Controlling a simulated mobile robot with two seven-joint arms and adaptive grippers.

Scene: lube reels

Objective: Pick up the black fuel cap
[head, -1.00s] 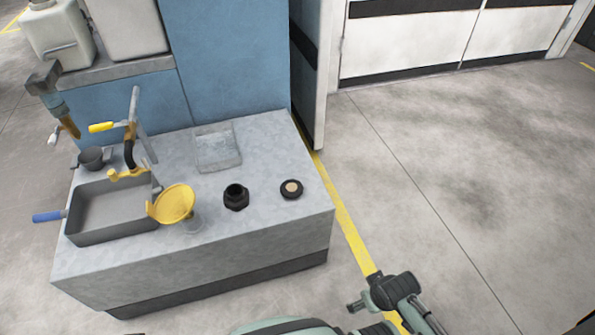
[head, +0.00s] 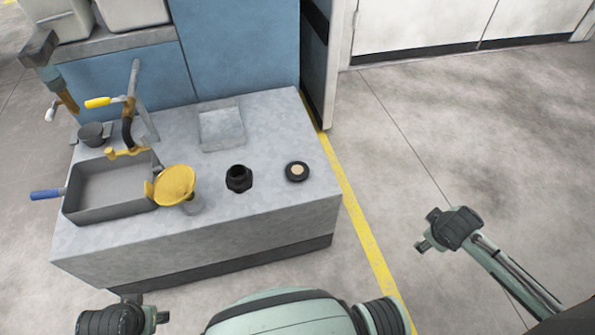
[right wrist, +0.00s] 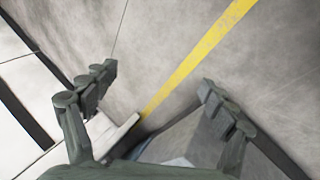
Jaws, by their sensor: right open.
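The black fuel cap (head: 297,171), a low round black disc with a tan centre, lies on the grey worktop (head: 270,125) near its right end in the head view. A black threaded fitting (head: 238,179) with a hollow top stands to its left. In the right wrist view my right gripper (right wrist: 158,84) is open and empty, with its fingers wide apart above the floor and bench edge. The cap is not distinguishable there. In the head view my right arm is right of the bench, apart from the cap.
A yellow funnel (head: 174,186), grey drip tray (head: 110,187) and clear shallow tray (head: 221,129) occupy the left and back of the worktop. A blue panel (head: 240,45) rises behind. Open floor with a yellow line (head: 362,235) lies to the right.

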